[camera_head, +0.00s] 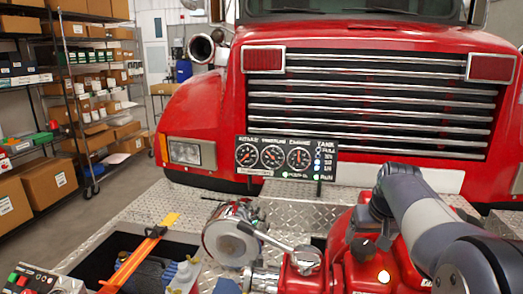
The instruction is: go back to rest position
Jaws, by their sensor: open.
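My grey and dark arm (425,213) reaches in from the lower right corner. Its far joint bends down over the red pump body (340,268). I cannot make out my gripper's fingers; the arm's end is lost against the pump. The pump carries a chrome lever (265,238) and a round silver cap (229,243) at its left. A gauge panel (286,159) with dials and tank lights stands upright behind the pump.
A red truck front (375,100) with a chrome grille fills the back. A diamond-plate bumper deck (150,207) lies around the pump. An orange-handled tool (133,260) lies over a dark recess at left. Shelves with boxes (95,90) line the left; the floor between is clear.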

